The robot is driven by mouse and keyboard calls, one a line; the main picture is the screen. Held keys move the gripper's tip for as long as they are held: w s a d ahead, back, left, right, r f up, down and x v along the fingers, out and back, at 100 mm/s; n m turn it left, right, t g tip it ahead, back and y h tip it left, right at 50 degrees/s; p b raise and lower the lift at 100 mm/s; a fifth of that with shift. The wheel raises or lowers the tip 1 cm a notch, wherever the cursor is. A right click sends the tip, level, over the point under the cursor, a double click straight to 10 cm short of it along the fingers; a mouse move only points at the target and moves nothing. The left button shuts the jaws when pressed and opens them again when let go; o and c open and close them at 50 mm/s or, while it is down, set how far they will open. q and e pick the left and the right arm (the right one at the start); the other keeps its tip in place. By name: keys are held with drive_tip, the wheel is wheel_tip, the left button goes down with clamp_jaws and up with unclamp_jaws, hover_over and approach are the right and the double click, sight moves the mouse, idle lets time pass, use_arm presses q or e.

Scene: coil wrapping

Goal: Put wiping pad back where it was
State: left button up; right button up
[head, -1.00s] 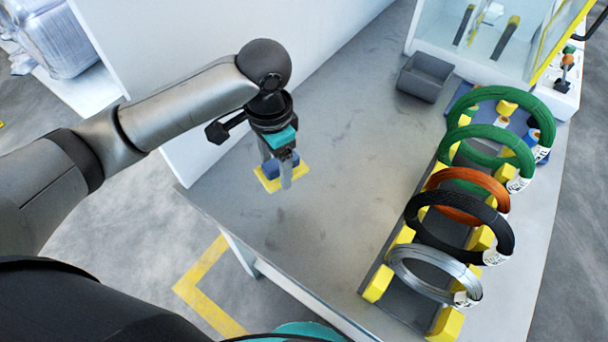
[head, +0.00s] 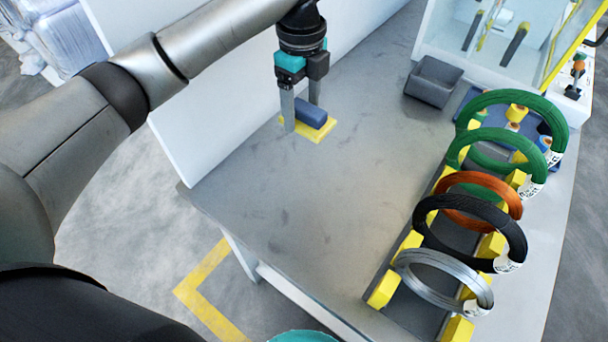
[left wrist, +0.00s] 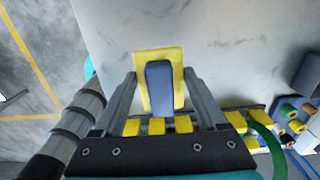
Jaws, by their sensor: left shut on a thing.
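The wiping pad is a yellow square sheet with a blue block on top; in the head view its yellow edge (head: 322,133) shows over the grey table's back left part. My left gripper (head: 302,122) points down and is shut on the pad, one finger on each side of the blue block. In the left wrist view the blue block (left wrist: 159,90) lies between the two fingers, with the yellow sheet behind it. I cannot tell whether the pad touches the table. My right gripper is not in view.
A rack (head: 383,290) with green, orange, black and silver coils stands along the table's right side. A grey open bin (head: 433,82) stands at the back, beside a glass-walled cabinet (head: 490,40). A white panel (head: 190,130) borders the left. The middle of the table (head: 320,200) is clear.

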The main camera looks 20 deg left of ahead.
use_arm(q)
drive_tip(key=b, duration=0.3)
approach(302, 178)
drive_tip(key=shift+f, duration=0.5)
wheel_tip(302, 178, down, 6)
drive_tip(key=shift+r+b, duration=0.25)
drive_tip(key=shift+b, duration=0.7)
drive_tip(key=shift+r, duration=0.1)
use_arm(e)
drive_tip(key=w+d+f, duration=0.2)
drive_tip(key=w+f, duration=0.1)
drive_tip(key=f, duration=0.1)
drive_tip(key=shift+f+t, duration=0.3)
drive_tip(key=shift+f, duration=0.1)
use_arm(q)
drive_tip(key=o, duration=1)
drive_tip(key=shift+c, duration=0.2)
drive_tip(key=shift+o, duration=1.4)
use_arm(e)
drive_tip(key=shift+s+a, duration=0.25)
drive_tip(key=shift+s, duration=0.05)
